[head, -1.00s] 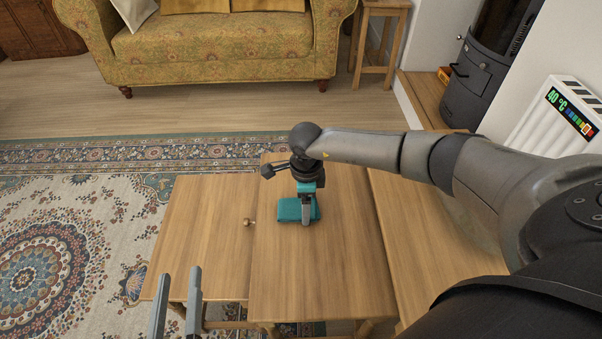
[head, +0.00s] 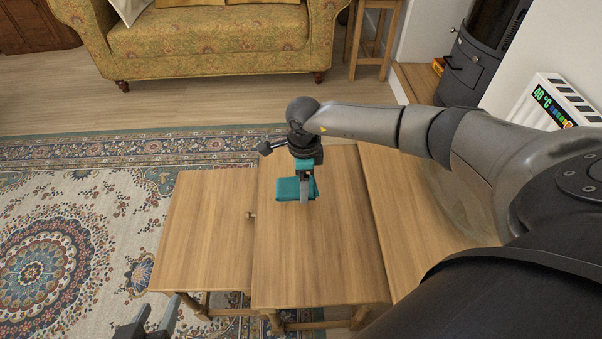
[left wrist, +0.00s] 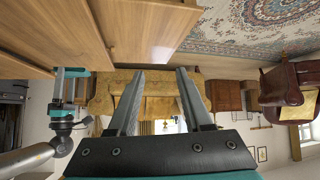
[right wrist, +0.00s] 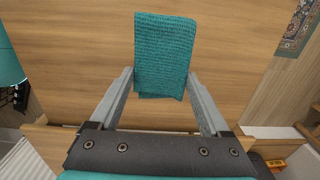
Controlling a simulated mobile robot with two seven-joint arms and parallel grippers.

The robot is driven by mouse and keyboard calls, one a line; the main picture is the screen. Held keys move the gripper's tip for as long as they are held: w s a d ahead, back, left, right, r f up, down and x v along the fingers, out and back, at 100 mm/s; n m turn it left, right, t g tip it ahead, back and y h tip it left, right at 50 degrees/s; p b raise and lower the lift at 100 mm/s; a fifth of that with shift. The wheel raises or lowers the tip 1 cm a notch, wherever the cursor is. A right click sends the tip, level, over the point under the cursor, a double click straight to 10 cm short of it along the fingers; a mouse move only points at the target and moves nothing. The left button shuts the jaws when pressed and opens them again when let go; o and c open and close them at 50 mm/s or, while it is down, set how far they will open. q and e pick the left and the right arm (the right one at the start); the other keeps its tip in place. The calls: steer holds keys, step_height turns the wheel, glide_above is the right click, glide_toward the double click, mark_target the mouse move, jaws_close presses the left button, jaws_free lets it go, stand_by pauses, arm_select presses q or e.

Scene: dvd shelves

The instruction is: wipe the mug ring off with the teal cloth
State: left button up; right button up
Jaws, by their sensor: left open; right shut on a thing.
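The teal cloth (head: 292,190) is a folded pad on the middle wooden table (head: 315,260), towards its far end. My right gripper (head: 304,192) reaches down over the table and is shut on the cloth. In the right wrist view the cloth (right wrist: 165,50) sits between the two fingertips, against the wood. No mug ring shows on the bare wood; I cannot tell whether any lies under the cloth or arm. My left gripper (head: 158,310) is open and empty at the bottom left, off the tables' near edge.
A lower table (head: 205,235) with a small knob (head: 250,214) adjoins on the left, and another wooden top (head: 415,230) on the right. A patterned rug (head: 60,240) lies left. The middle table's near half is clear.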

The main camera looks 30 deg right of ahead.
steer(key=shift+r+p, duration=0.35)
steer(key=shift+r, duration=0.2)
arm_select(q)
steer(key=shift+s+a+r+g+y+p, duration=0.15)
steer(key=shift+s+a+g+y, duration=0.25)
steer(key=shift+s+a+g, duration=0.55)
steer(key=shift+s+a+r+g+y+p, duration=0.1)
steer(key=shift+s+a+g+y+p, duration=0.25)
steer(key=shift+s+a, duration=0.65)
arm_select(e)
steer(key=shift+r, duration=0.55)
arm_select(q)
steer(key=shift+w+a, duration=0.2)
steer(key=shift+w, duration=0.05)
